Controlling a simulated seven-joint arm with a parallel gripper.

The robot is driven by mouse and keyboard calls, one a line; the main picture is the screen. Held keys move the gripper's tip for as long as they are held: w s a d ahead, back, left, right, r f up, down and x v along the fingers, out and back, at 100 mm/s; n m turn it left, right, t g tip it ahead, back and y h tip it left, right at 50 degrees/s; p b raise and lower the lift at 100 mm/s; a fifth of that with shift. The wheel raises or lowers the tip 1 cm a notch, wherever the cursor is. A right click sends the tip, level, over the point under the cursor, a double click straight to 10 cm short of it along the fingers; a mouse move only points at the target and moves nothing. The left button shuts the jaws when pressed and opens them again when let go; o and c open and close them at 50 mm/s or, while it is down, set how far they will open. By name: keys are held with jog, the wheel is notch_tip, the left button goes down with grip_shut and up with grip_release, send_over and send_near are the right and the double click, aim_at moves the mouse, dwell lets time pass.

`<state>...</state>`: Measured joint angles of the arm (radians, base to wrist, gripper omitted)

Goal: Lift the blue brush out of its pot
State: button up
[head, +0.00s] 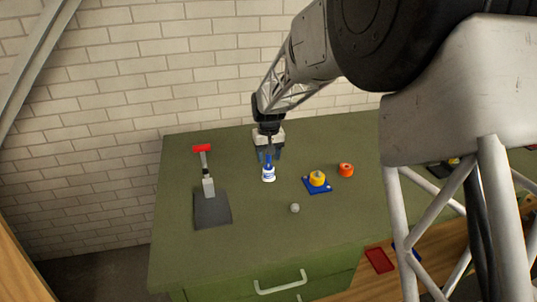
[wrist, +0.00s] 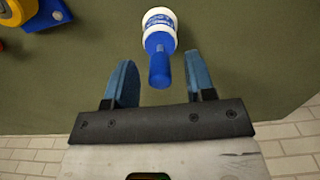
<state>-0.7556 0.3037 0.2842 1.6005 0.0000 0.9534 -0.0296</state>
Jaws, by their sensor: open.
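The blue brush (wrist: 159,66) stands in a small white pot (wrist: 150,16) with blue markings. In the wrist view its handle points toward the camera, and its lower part is hidden in the pot. In the head view the white pot (head: 268,178) is on the green bench top, with the brush partly hidden by the fingers. My gripper (head: 269,156) is above the pot, pointing down. In the wrist view my open gripper (wrist: 160,60) has one blue finger on each side of the handle, with a gap on both sides. It holds nothing.
A brick wall (head: 100,120) stands behind.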

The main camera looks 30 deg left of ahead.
jog(key=shift+f, duration=0.6)
dwell(1.1)
jog(key=shift+r, duration=0.1)
grip_shut()
jog(key=shift+r, duration=0.2)
jog(key=shift+r, duration=3.25)
jog(key=shift+d, duration=0.15)
